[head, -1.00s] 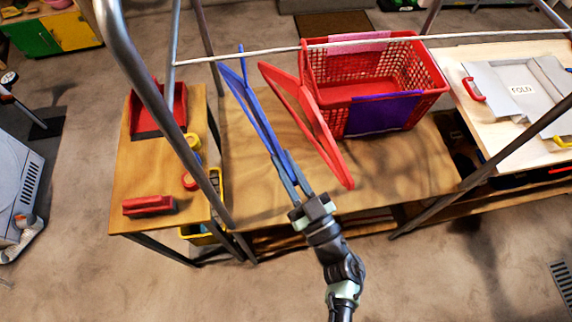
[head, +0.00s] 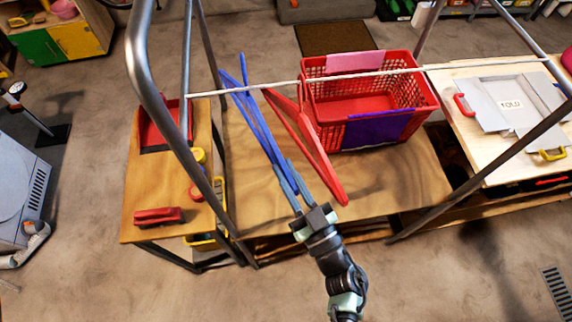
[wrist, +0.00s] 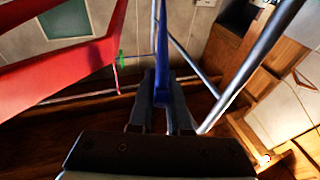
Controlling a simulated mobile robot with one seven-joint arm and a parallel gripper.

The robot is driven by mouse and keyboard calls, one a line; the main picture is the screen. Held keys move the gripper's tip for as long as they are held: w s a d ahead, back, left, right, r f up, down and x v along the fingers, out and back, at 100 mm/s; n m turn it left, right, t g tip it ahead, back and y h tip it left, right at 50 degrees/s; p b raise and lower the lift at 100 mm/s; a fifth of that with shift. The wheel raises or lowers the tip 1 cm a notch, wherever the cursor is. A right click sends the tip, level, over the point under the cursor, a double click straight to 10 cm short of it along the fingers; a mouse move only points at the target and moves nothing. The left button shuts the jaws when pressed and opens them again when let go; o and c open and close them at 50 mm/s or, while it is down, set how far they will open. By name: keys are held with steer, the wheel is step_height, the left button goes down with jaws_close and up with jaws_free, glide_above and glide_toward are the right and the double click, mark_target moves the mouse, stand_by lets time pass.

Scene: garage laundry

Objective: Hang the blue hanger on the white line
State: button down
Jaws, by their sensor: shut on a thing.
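The blue hanger (head: 262,135) is held in my gripper (head: 291,190), which is shut on its near end. The hanger is tilted, and its far end reaches above the white line (head: 455,67) in the head view. I cannot tell whether it touches the line. In the wrist view the blue hanger (wrist: 161,50) stands edge-on between the fingers of my gripper (wrist: 163,105). A red hanger (head: 318,160) is just right of the blue one, its top close to the line. In the wrist view the red hanger (wrist: 60,75) fills the left side.
A grey metal frame (head: 155,85) carries the line. A red basket (head: 425,97) stands on the wooden table (head: 400,175) behind the red hanger. A red brush (head: 158,215) and a red dustpan (head: 152,135) lie on the left table. A grey folding board (head: 490,100) is at right.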

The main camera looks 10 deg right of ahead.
steer(key=f+b, duration=0.1)
steer(key=s+f+b, duration=0.2)
steer(key=f, duration=0.1)
stand_by(0.5)
steer(key=c, duration=0.8)
jaws_free()
steer(key=shift+s+f+b, duration=0.1)
steer(key=shift+s+b, duration=0.05)
steer(key=shift+b, duration=0.15)
